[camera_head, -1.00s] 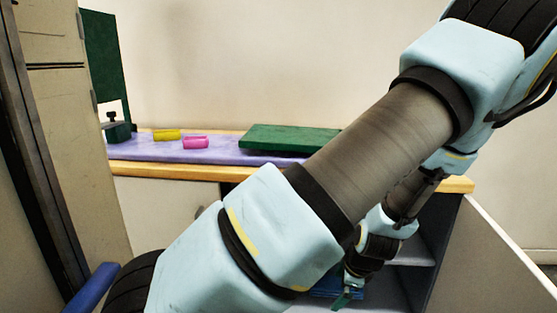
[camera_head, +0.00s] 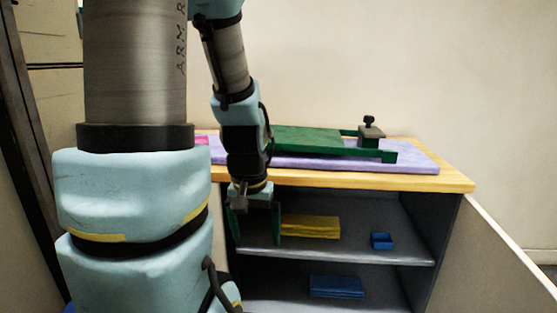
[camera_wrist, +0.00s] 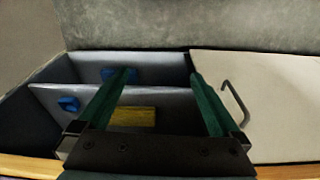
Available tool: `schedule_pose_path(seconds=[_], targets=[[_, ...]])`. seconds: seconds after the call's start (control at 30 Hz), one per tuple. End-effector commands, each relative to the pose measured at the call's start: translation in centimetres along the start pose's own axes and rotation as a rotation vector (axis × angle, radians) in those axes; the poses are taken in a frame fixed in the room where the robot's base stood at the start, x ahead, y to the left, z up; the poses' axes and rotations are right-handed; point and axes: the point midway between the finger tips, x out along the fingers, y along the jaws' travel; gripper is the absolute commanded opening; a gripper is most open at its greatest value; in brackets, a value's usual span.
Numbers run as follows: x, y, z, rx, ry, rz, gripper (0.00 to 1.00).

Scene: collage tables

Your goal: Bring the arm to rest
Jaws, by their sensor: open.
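My gripper (camera_head: 257,235) hangs pointing down in front of the open cabinet, at the height of its upper shelf. Its two green fingers are apart with nothing between them. In the wrist view, the fingers of my gripper (camera_wrist: 160,75) also stand apart and empty. In the head view my arm is bent, with a large upright section on the left and the forearm coming down to the gripper. It hides the left part of the cabinet and worktop.
Yellow (camera_head: 311,227) and blue (camera_head: 381,241) pieces lie on the upper shelf, a blue stack (camera_head: 336,287) on the lower. The wooden worktop (camera_head: 440,181) bears a purple mat and green board (camera_head: 305,140). A white door (camera_head: 505,255) stands open at right; a handled panel (camera_wrist: 270,90) is near my fingers.

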Motion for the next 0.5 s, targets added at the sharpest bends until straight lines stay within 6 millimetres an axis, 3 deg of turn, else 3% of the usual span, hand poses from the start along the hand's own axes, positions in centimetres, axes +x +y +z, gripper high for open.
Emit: schedule_pose_path(seconds=[0.1,0.5], targets=[[-1.3,-1.8,0.8,-0.100,0.010,-0.024,1.00],[-9.1,-1.5,-0.3,-0.097,0.007,-0.023,1.00]])
